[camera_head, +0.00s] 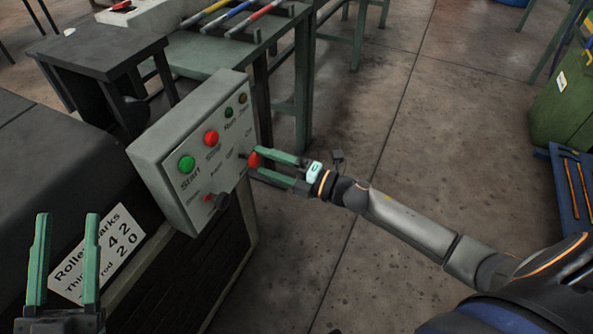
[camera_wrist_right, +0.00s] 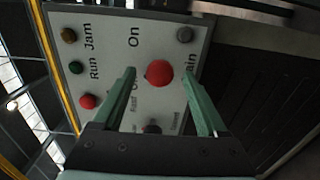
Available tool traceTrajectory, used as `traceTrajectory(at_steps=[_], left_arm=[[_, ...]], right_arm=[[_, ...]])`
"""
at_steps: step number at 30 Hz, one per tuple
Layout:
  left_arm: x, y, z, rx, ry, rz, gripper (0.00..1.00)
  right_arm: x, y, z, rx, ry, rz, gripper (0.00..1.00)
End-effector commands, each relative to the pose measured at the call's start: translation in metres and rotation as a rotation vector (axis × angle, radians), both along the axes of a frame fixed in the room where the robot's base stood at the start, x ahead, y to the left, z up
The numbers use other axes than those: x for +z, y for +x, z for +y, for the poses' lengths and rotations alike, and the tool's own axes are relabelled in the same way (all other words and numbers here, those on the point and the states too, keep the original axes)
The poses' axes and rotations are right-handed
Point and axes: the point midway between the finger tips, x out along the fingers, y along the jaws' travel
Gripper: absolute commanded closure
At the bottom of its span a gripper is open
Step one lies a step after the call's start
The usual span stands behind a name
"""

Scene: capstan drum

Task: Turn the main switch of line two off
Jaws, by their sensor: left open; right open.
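A grey control box (camera_head: 172,142) stands at the left in the head view, its labelled face turned to the right. A red round knob (camera_head: 254,159) sticks out near the face's right edge. It also shows in the right wrist view (camera_wrist_right: 159,73), beside the words "On" and, partly hidden, "ain". My right gripper (camera_head: 275,167) is open, its fingers on either side of this knob, with gaps visible in the wrist view. I cannot read a line number on the box. My left gripper (camera_head: 67,216) is open and empty at the lower left.
The box also bears a green Start button (camera_head: 187,163), a red button (camera_head: 211,137), Run and Jam lamps and a black knob (camera_head: 222,203). A sign (camera_head: 97,254) is below. A green bench (camera_head: 200,62) with coloured-handled tools stands behind. The floor (camera_head: 400,120) right is mostly clear.

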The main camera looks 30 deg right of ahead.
Motion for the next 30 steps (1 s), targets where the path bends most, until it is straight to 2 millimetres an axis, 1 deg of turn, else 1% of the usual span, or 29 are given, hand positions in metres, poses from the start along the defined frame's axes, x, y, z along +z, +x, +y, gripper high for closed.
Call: traceTrajectory(at_steps=[1, 3, 4, 9, 15, 22, 30], left_arm=[[-0.006, 0.003, 0.0, 0.006, 0.001, 0.03, 0.5], [-0.021, 0.008, 0.002, 0.018, -0.003, 0.089, 0.5], [-0.025, 0.01, 0.002, 0.021, -0.004, 0.104, 0.5], [-0.037, 0.015, 0.003, 0.03, -0.004, 0.164, 0.5], [-0.048, 0.02, 0.005, 0.038, -0.001, 0.215, 0.5], [-0.06, 0.023, 0.005, 0.044, 0.003, 0.255, 0.5], [-0.061, 0.022, 0.005, 0.043, 0.002, 0.259, 0.5]], right_arm=[[-0.001, -0.009, -0.006, 0.0, 0.0, 0.005, 0.25], [-0.001, -0.02, -0.015, 0.0, -0.001, 0.005, 0.25], [-0.001, -0.024, -0.018, -0.001, -0.001, 0.004, 0.25], [-0.001, -0.048, -0.037, 0.0, -0.001, 0.004, 0.25], [-0.001, -0.067, -0.052, -0.001, 0.0, 0.004, 0.25], [0.0, -0.074, -0.057, 0.0, 0.0, 0.0, 0.25], [0.0, -0.074, -0.057, 0.0, 0.0, 0.0, 0.25]])
